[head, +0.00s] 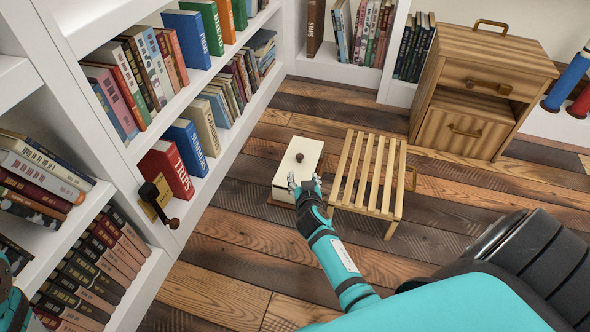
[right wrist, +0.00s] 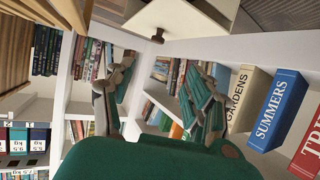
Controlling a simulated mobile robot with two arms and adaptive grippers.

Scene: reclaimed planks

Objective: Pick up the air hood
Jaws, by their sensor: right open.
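A cream, box-shaped piece with a dark round knob on top, which I take for the air hood (head: 299,158), stands on the plank floor beside a slatted wooden stool. My right gripper (head: 304,183) is at its near side in the head view, overlapping its lower right part; I cannot tell whether they touch. In the right wrist view the cream piece (right wrist: 190,18) with its knob shows at the top edge, beyond the spread fingers of the right gripper (right wrist: 160,85). Nothing is between these fingers. Only small teal parts of my left arm show at the left edge; its gripper is not visible.
The slatted stool (head: 372,172) stands close on the right. A wooden bedside cabinet (head: 466,130) is at the back right. White bookshelves (head: 150,130) full of books line the left, with a dark lever handle (head: 160,198) sticking out. The plank floor in front is clear.

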